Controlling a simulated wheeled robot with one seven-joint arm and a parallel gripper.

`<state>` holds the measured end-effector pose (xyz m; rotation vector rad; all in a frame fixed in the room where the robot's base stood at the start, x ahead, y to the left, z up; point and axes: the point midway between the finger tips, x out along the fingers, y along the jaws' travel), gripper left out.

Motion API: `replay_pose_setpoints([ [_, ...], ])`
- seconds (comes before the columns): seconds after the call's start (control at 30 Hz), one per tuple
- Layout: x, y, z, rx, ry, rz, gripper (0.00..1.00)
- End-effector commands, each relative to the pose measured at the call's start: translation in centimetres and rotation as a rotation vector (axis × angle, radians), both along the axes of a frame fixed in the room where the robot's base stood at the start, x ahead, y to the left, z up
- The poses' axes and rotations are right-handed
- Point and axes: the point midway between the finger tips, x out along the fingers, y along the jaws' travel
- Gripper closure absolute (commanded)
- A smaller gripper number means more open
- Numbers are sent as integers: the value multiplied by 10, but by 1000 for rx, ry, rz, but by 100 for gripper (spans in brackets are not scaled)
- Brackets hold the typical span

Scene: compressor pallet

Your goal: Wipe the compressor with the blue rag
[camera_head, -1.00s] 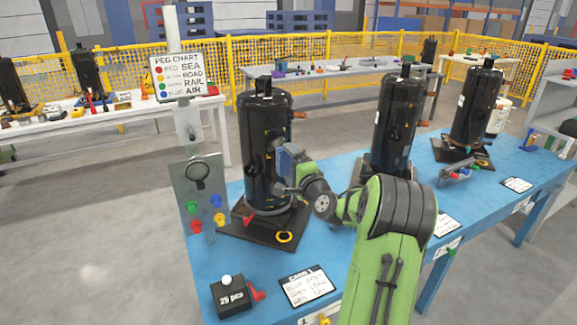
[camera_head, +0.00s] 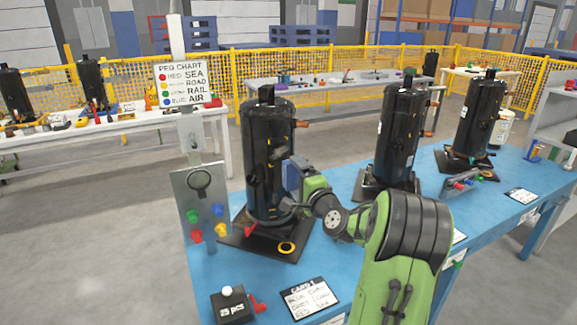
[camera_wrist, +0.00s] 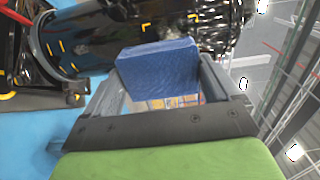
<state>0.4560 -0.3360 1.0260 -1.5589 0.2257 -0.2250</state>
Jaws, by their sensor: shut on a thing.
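The nearest compressor (camera_head: 268,150) is a glossy black upright cylinder on a dark base plate on the blue table. My gripper (camera_head: 292,174) is at its right side, low to mid height. In the wrist view my gripper (camera_wrist: 160,88) is shut on the blue rag (camera_wrist: 158,66), a folded blue block between the fingers. The compressor also shows in the wrist view (camera_wrist: 120,30), right behind the rag. The rag looks very close to the shell; I cannot tell whether it touches. In the head view the rag (camera_head: 291,176) is small and partly hidden by my gripper.
Two more black compressors (camera_head: 399,135) (camera_head: 480,115) stand further right on the blue table (camera_head: 205,285). A peg board (camera_head: 200,205) with coloured pegs stands left.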

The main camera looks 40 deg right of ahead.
Motion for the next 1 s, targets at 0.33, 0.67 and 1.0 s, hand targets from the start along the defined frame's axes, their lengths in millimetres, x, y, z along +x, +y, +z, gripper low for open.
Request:
replay_pose_setpoints([
  [0.33, 43, -10, 4, 1, 0, 1, 35],
  [0.67, 60, -16, 1, 0, 1, 0, 35],
  [1.0, 60, -16, 1, 0, 0, 0, 35],
])
